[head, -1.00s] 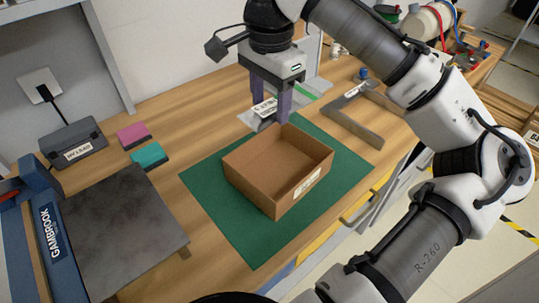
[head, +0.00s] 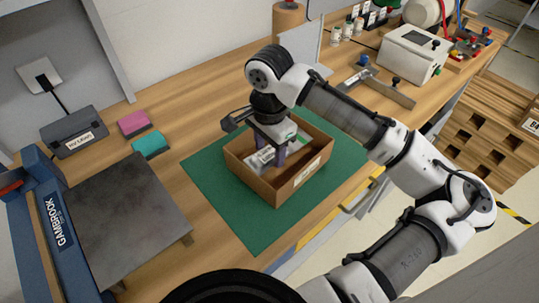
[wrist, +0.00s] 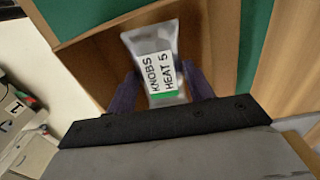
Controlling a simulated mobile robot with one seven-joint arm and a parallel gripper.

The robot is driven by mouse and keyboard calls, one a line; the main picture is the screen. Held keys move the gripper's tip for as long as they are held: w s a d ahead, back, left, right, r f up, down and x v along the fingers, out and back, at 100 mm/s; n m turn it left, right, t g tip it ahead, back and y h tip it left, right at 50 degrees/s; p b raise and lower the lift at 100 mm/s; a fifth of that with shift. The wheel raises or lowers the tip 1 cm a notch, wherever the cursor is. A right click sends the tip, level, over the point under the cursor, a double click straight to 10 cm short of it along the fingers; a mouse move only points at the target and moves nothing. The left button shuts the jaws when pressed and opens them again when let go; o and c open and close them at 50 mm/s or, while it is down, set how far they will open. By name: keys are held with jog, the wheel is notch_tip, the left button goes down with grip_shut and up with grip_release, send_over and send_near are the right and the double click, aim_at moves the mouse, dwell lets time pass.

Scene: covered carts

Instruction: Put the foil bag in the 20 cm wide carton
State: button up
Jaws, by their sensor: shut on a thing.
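The foil bag (head: 262,157) is silvery with a white label; in the wrist view the bag (wrist: 153,45) reads "KNOBS HEAT 5" above a green strip. My gripper (head: 268,158) is shut on it, with a purple finger on each side; the wrist view shows the fingers of my gripper (wrist: 163,82) at the bag's edges. The brown open carton (head: 297,181) stands on the green mat (head: 228,213). My gripper and the bag are down inside the carton's walls. Whether the bag touches the carton floor cannot be told.
A dark flat plate (head: 125,222) with a blue frame lies to the left. Pink (head: 134,123) and teal (head: 150,146) blocks and a grey box (head: 73,132) stand behind it. A metal square (head: 376,85) lies at the back right.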

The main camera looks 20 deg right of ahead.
aim_at(269, 153)
jog(key=shift+f, duration=1.7)
jog(key=shift+f, duration=0.1)
jog(key=o, duration=1)
notch_tip(269, 153, up, 12)
jog(key=shift+r+b, duration=0.15)
jog(key=shift+b, duration=0.3)
